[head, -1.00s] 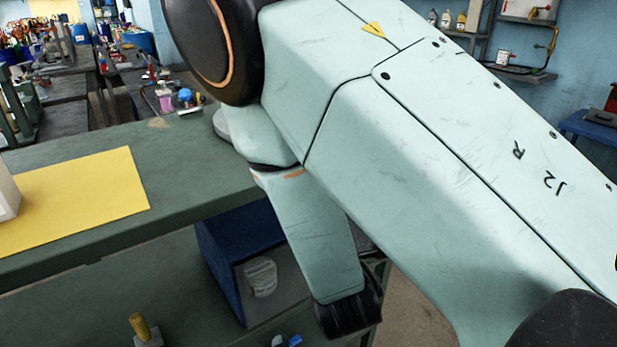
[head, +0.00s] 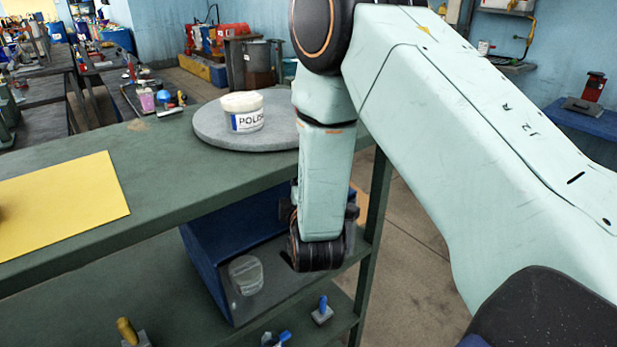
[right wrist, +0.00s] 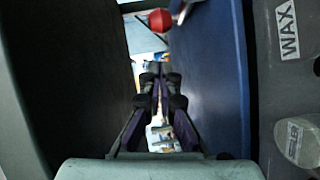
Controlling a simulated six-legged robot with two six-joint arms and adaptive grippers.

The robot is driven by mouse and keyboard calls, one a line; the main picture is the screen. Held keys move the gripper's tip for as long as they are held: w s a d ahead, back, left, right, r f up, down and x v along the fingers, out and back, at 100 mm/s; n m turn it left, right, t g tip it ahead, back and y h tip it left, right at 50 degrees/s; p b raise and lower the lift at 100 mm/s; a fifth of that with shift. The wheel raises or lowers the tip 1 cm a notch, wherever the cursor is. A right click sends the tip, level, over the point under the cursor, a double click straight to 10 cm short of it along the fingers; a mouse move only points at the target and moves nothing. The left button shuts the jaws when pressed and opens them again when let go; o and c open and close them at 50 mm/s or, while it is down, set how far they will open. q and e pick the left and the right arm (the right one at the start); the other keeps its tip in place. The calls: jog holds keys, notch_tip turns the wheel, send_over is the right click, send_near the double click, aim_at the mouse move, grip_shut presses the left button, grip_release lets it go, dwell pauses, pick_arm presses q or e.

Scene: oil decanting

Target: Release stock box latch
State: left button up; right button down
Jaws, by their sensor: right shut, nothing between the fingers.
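The blue stock box (head: 210,265) sits on the shelf under the bench top, with a pale jar (head: 246,275) showing at its grey front. My right arm hangs down beside the box's right side. In the head view its wrist hides the fingers. In the right wrist view my right gripper (right wrist: 160,80) is shut and empty, alongside a blue panel (right wrist: 207,80) that looks like the box's side. A red round knob (right wrist: 159,20) shows beyond the fingertips; I cannot tell whether it is the latch. My left gripper is out of view.
A polish jar (head: 243,112) stands on a round grey disc (head: 212,138) on the bench top, near a yellow sheet (head: 62,200). A table leg (head: 372,240) stands right of my wrist. A WAX label (right wrist: 288,28) and a jar lid (right wrist: 298,138) show at the right.

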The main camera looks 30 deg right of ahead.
jog(key=shift+w+d+f, duration=0.15)
jog(key=shift+w+d, duration=0.15)
jog(key=shift+d, duration=0.25)
jog(key=shift+w+d+f, duration=0.15)
jog(key=shift+w+d, duration=0.1)
jog(key=shift+d, duration=0.3)
jog(key=shift+d+p, duration=0.35)
jog(key=shift+d, duration=0.25)
jog(key=shift+f, duration=0.1)
jog(key=shift+w+a, duration=0.1)
jog(key=shift+w, duration=0.1)
jog(key=shift+w+d+p, duration=0.2)
jog(key=shift+d+p, duration=0.2)
jog(key=shift+d, duration=0.05)
jog(key=shift+s, duration=0.1)
jog(key=shift+a, duration=0.15)
